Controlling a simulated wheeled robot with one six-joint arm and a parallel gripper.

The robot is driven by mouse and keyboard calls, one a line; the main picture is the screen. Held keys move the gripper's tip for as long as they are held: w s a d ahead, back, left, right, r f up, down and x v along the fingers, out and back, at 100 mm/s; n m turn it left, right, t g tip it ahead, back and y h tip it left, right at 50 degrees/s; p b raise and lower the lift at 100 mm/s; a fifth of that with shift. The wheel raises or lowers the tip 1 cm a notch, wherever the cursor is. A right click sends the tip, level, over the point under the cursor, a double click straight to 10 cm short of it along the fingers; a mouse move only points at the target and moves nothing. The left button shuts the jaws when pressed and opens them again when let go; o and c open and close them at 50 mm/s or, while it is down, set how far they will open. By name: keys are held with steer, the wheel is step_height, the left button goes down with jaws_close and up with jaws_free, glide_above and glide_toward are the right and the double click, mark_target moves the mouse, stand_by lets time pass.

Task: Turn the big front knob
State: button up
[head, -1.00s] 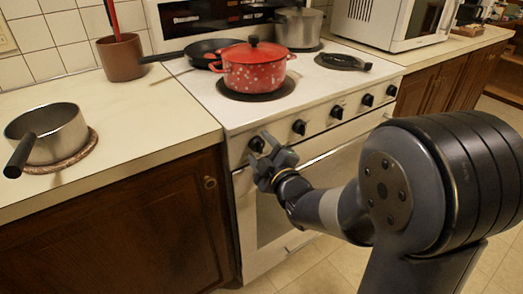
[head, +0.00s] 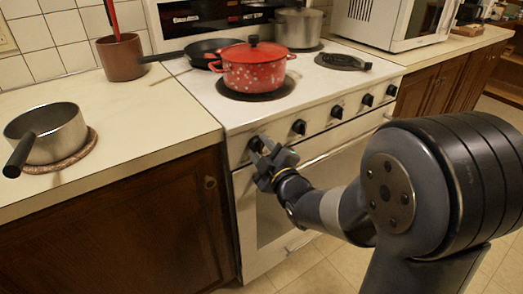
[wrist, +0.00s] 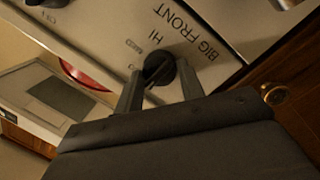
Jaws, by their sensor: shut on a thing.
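The big front knob (wrist: 158,69) is a round black knob on the white stove's front panel. In the wrist view the panel beside it reads "BIG FRONT" and "HI". In the head view the knob (head: 256,144) is the leftmost of the row and is partly covered by my gripper (head: 265,156). In the wrist view my gripper (wrist: 160,88) has one finger on each side of the knob and is shut on it. The knob's pointer is hard to make out.
More black knobs run to the right, the nearest one (head: 299,127) close by. A red spotted pot (head: 254,74) and a black pan (head: 205,50) stand on the stove. A saucepan (head: 62,135) sits on the left counter. The oven handle (head: 330,150) runs below the knobs.

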steer(key=m, duration=0.4)
steer(key=shift+g, duration=0.3)
steer(key=shift+r+m+g+p, duration=0.1)
steer(key=shift+m+g+p, duration=0.3)
steer(key=shift+m, duration=1.5)
steer(key=o, duration=1)
steer(key=p+v, duration=0.1)
steer(key=v, duration=0.9)
steer(key=shift+s+d, duration=0.3)
steer(key=shift+w, duration=0.1)
